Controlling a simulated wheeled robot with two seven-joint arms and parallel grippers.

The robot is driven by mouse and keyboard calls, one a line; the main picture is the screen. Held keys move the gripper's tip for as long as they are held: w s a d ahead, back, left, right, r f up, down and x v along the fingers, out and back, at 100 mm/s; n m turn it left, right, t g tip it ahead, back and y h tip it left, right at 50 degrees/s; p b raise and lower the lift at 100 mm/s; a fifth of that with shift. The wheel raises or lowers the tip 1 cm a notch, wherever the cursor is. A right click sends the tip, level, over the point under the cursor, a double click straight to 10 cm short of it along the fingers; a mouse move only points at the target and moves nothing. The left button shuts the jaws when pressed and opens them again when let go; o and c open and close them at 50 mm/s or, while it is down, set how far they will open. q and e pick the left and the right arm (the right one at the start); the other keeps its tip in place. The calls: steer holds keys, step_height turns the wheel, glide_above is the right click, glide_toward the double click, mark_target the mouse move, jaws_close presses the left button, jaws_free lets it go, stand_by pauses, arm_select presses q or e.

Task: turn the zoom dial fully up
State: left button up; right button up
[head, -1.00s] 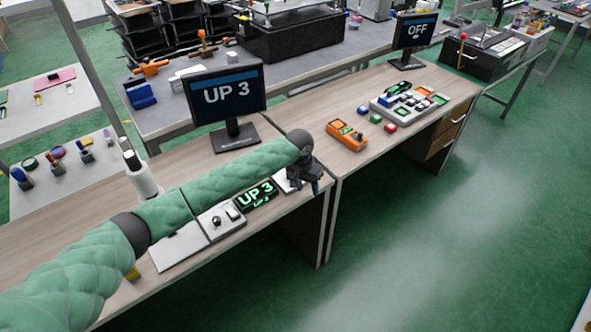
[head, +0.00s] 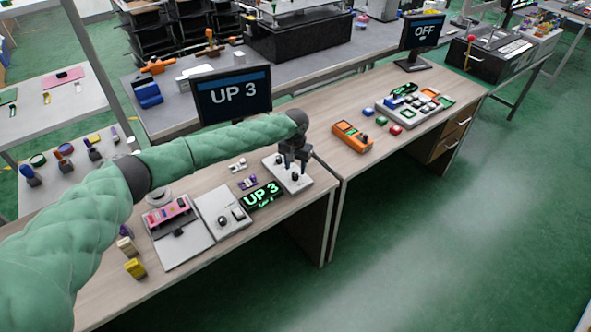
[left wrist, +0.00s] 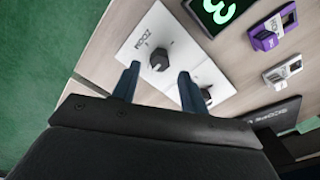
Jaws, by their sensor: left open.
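The zoom dial (left wrist: 158,58) is a dark knob on a white panel (left wrist: 210,75), beside printed ZOOM lettering in the left wrist view. A second dark knob (left wrist: 207,95) sits on the same panel. In the head view the panel (head: 303,181) lies at the desk's front edge, right of a small display (head: 262,195) reading UP 3. My left gripper (head: 294,165) points down over the panel. In the left wrist view its open fingertips (left wrist: 158,72) appear on either side of the zoom dial's near side; contact cannot be told. My right gripper is not in view.
A monitor (head: 233,96) reading UP 3 stands behind my left arm. Left of the display are a switch panel (head: 222,213) and a grey tray (head: 183,243). An orange device (head: 352,137) lies on the desk to the right. Green floor is open in front.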

mark_target(296, 173)
arm_select(q)
steer(key=shift+f+p, duration=0.35)
steer(key=shift+f, duration=1.2)
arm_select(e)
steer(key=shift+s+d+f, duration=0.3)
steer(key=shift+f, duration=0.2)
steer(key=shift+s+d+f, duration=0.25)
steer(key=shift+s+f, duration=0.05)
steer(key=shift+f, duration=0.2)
arm_select(q)
jaws_close()
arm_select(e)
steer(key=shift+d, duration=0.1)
